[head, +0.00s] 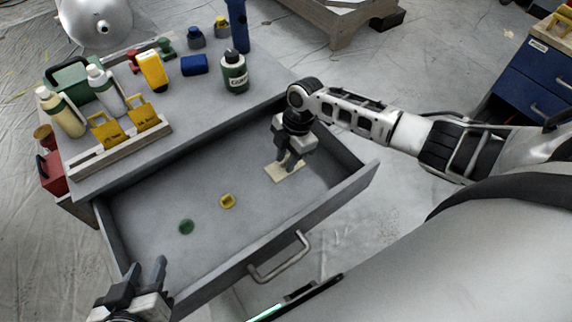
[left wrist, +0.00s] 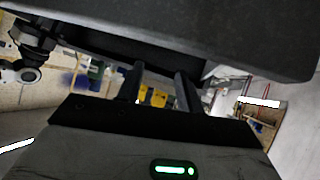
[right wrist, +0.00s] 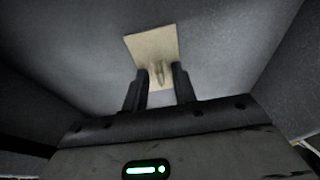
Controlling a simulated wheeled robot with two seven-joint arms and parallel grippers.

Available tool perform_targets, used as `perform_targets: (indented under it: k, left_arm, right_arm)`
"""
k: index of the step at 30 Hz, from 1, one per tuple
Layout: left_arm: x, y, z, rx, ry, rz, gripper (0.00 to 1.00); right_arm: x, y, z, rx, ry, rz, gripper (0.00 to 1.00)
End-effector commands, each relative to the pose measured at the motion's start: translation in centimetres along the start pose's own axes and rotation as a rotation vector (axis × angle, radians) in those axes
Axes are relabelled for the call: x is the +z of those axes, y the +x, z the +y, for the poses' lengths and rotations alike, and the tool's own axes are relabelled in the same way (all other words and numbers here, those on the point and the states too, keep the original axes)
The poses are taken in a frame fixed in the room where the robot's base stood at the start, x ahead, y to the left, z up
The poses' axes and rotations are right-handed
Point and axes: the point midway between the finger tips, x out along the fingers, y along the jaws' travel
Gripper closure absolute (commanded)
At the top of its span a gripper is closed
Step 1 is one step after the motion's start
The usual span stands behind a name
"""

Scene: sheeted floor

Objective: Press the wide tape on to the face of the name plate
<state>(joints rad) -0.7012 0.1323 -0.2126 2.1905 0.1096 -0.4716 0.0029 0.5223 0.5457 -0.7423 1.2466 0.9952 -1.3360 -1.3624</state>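A flat beige square plate (head: 284,173) lies on the drawer floor; a small upright nub stands on it in the right wrist view (right wrist: 150,45). My right gripper (head: 288,163) points down at it, with its open fingers either side of the nub and a gap showing. My left gripper (head: 146,270) is open and empty near the drawer's front left corner. A yellow round piece (head: 228,201) and a green round piece (head: 187,227) lie in the drawer. Two yellow labelled pieces (head: 107,132) stand in a wooden rack. I cannot tell which items are the wide tape and name plate.
The grey drawer (head: 360,187) is pulled open, with a metal handle (head: 280,262). Much of the drawer floor is clear.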

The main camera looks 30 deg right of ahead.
Motion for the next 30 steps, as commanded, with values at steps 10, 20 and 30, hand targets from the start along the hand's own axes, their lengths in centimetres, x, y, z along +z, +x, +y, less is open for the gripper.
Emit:
perform_targets:
  k: [10, 20, 30]
  left_arm:
    - [-0.1, 0.2, -0.1, -0.003, 0.003, 0.005, 0.64]
    - [-0.9, -0.2, 0.0, -0.003, 0.004, 0.005, 0.64]
    - [-2.0, -1.0, 0.2, -0.002, 0.004, 0.003, 0.64]
  right_arm:
    - [0.0, 0.0, 0.0, 0.000, 0.000, 0.000, 1.00]
    - [-0.2, -1.0, 0.0, 0.000, 0.000, 0.000, 1.00]
    - [-0.6, -2.3, 0.0, 0.000, 0.001, 0.000, 1.00]
